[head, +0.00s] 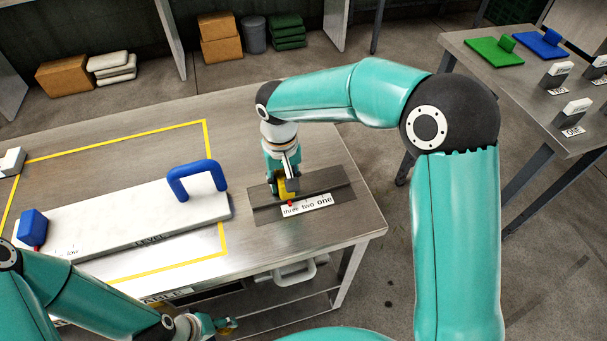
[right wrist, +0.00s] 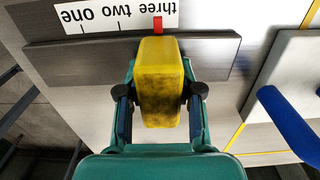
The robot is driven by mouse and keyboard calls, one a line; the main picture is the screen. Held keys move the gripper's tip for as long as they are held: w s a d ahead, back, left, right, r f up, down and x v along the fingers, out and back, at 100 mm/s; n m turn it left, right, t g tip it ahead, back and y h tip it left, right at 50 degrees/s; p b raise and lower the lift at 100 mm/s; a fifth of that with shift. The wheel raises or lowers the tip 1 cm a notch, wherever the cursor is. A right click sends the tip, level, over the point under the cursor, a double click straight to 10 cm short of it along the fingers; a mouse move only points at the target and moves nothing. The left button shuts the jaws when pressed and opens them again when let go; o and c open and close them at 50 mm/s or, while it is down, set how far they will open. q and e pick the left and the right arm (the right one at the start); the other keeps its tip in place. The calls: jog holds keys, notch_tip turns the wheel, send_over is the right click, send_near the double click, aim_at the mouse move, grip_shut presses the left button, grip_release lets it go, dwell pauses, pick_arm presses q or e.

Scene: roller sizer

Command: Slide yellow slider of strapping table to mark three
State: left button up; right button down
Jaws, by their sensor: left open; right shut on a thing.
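The yellow slider (head: 291,186) sits on a dark metal rail (head: 338,191) at the right end of the table. My right gripper (head: 283,182) is shut on it, and in the right wrist view the slider (right wrist: 161,80) is between both fingers. The slider's red pointer (right wrist: 158,24) lies beside the word "three" on the white label (right wrist: 115,14), at the "three" end. The label (head: 308,205) reads "three two one" in the head view. My left gripper (head: 226,325) is open, low at the front edge of the table, and partly hard to make out.
A long white board (head: 120,219) with a blue handle (head: 197,179) and a blue block (head: 32,228) lies left of the rail, inside a yellow outline. A second table (head: 530,75) stands at the right with green and blue plates. A light handle (head: 287,274) hangs under the front edge.

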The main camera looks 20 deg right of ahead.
aim_at(283, 172)
jog(key=shift+w, duration=0.1)
jog(key=c, duration=0.7)
grip_release()
jog(key=shift+c, duration=0.2)
notch_tip(283, 172, up, 12)
jog(key=shift+f, duration=0.1)
